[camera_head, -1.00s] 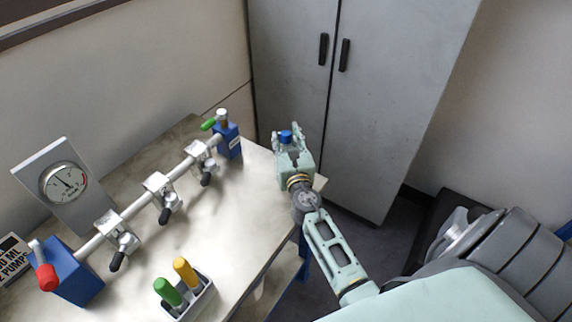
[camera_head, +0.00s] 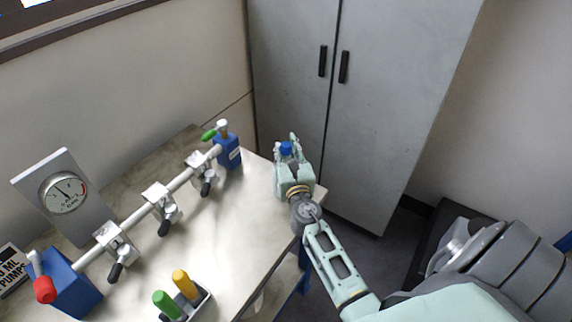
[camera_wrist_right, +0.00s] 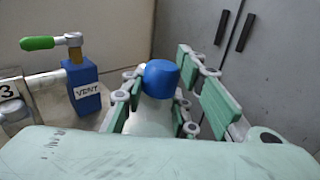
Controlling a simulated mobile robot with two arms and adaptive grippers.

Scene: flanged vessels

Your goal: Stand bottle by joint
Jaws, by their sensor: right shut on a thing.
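The bottle shows in the right wrist view as a blue cap (camera_wrist_right: 161,79) over a pale, whitish body (camera_wrist_right: 151,117). In the head view only its blue cap (camera_head: 286,148) stands out. My right gripper (camera_head: 288,150) is shut on the bottle near the table's far right corner; its green-padded fingers (camera_wrist_right: 160,100) flank it in the wrist view. The bottle's base is hidden, so I cannot tell whether it touches the table. The pipe with several clamped joints, one of them (camera_head: 203,165) nearest the bottle, runs left of the gripper. My left gripper is not in view.
A blue vent block (camera_head: 229,152) with a green-handled valve ends the pipe. A gauge panel (camera_head: 63,196) and a red-handled blue block (camera_head: 65,284) stand at left. A holder (camera_head: 192,304) carries green and yellow-handled tools. A grey cabinet (camera_head: 350,110) stands behind. The table's middle right is clear.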

